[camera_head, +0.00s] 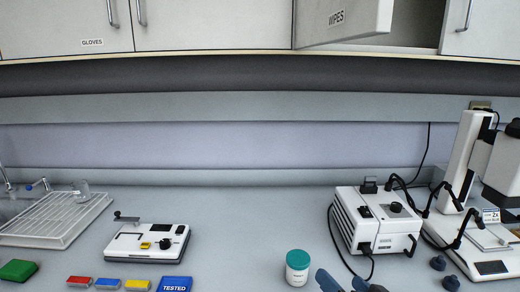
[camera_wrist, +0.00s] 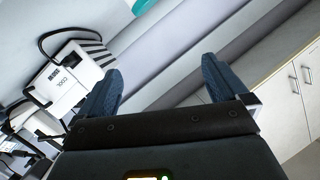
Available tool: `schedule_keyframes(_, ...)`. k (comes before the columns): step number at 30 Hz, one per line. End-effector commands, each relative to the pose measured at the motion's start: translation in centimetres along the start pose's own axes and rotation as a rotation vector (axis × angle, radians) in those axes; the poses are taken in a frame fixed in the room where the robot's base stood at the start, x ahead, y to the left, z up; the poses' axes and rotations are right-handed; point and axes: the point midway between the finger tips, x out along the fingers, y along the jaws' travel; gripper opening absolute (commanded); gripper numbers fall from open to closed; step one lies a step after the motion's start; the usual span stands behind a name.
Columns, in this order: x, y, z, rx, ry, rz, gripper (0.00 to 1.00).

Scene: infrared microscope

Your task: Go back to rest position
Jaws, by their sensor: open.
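My gripper (camera_wrist: 160,85) is open in the wrist view, its two dark blue fingers spread apart with nothing between them. In the head view, the blue fingers of my gripper (camera_head: 343,283) show at the bottom edge, just right of a white jar with a teal lid (camera_head: 297,267). The gripper is apart from the jar. Part of the teal lid (camera_wrist: 143,5) shows at the top of the wrist view. The rest of my arm is out of the head view.
A white light-source box (camera_head: 375,222) with cables stands right of the gripper, beside the microscope (camera_head: 465,165). A wall cabinet door marked WIPES (camera_head: 345,20) hangs open. A white device (camera_head: 146,242), coloured blocks (camera_head: 110,284) and a drying rack (camera_head: 55,217) are at left. The middle counter is clear.

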Motion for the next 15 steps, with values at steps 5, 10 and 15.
schedule_keyframes(5,-6.0,0.4,5.7,0.003,0.009,0.1,1.0)
schedule_keyframes(10,-12.2,0.4,9.4,-0.022,0.016,0.185,1.0)
schedule_keyframes(15,-18.8,0.0,11.7,-0.068,0.022,0.257,1.0)
